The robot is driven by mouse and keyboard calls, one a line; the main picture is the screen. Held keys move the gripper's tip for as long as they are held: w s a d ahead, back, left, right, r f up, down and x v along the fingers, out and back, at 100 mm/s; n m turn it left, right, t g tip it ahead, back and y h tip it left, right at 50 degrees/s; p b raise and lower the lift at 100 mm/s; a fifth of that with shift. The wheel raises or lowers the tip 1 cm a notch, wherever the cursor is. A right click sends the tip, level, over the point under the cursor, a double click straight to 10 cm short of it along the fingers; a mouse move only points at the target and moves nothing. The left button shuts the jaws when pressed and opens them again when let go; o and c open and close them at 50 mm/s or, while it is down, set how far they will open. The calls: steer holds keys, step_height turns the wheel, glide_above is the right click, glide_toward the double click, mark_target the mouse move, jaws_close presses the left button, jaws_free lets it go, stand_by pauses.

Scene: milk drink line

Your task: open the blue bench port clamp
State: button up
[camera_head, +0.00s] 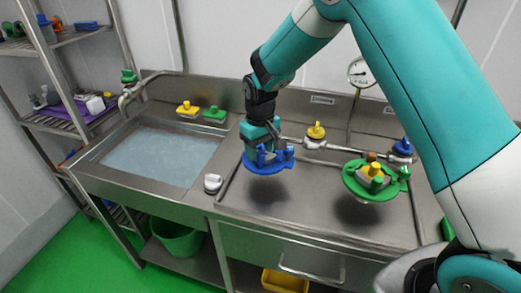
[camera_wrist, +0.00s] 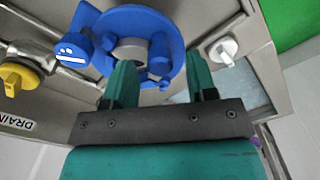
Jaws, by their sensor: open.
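The blue bench port clamp (camera_wrist: 135,22) is a round blue flange with a grey opening in its middle, a knob with white marks at its left and an upright blue post at its right. In the head view the clamp (camera_head: 267,168) is at the middle of the steel bench. My gripper (camera_wrist: 161,72) is open, with one finger in front of the flange and the other by its right edge. The blue post shows between the fingers; I cannot tell whether they touch it. In the head view my gripper (camera_head: 264,146) reaches down over the clamp, hiding part of it.
A green port (camera_head: 357,185) with a yellow part on top is to the right. A yellow valve (camera_head: 316,131) and a blue valve (camera_head: 402,147) are behind. A white-topped knob (camera_head: 213,183) sits near the sink (camera_head: 160,153) at left. The bench front is clear.

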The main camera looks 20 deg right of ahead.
steer(key=shift+f, duration=0.9)
steer(key=shift+c, duration=0.5)
jaws_close()
